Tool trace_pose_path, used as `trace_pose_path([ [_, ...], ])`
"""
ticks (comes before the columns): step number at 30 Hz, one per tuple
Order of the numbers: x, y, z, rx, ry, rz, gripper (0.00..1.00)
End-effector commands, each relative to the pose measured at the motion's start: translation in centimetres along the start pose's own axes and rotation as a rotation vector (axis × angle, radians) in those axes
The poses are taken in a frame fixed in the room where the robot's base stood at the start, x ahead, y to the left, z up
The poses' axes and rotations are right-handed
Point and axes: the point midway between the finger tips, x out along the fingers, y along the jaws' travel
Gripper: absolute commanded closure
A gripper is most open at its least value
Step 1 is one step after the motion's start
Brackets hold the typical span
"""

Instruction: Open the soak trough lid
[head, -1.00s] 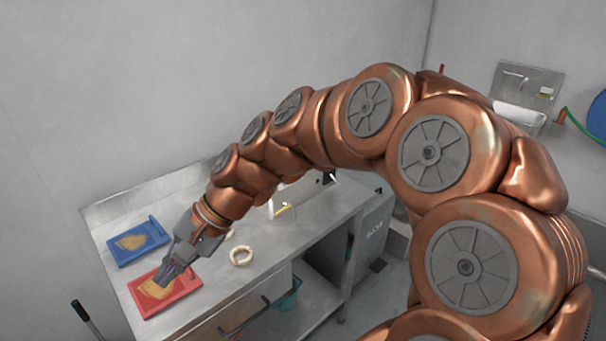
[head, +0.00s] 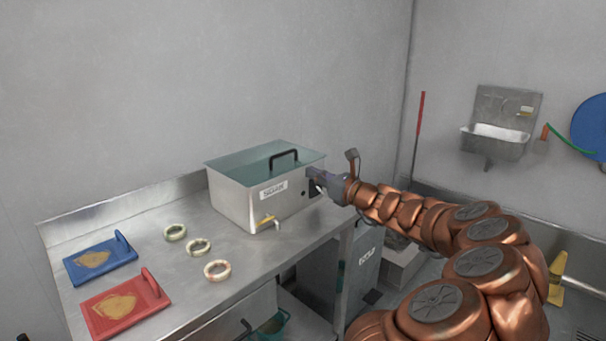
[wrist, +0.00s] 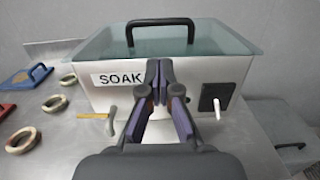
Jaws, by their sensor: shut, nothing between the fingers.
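The soak trough (head: 245,204) is a steel box on the counter, with a label reading SOAK and a small tap at its front. Its greenish glass lid (head: 235,165) lies shut on top, with a black bar handle (head: 284,157). In the wrist view the trough (wrist: 210,72), lid (wrist: 215,40) and handle (wrist: 160,24) are straight ahead. My gripper (head: 312,181) is shut and empty at the trough's right side in the head view, below the lid's level. In the wrist view my gripper (wrist: 158,66) covers part of the front wall; I cannot tell whether it touches.
On the counter to the left lie three rings (head: 199,247), a blue board (head: 100,260) and a red board (head: 127,306). A black plate with a white lever (wrist: 217,103) is on the trough wall, right of my fingers. A sink (head: 495,137) hangs on the far wall.

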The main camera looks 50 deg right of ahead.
Motion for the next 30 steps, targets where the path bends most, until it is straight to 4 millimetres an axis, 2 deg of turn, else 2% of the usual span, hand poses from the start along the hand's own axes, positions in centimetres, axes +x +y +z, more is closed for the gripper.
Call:
trace_pose_path([
  [18,8.0,0.4,-0.1,-0.004,0.004,0.007,1.00],
  [24,9.2,0.4,-0.1,-0.004,0.003,0.007,1.00],
  [30,9.4,0.3,0.0,-0.003,0.002,0.006,1.00],
])
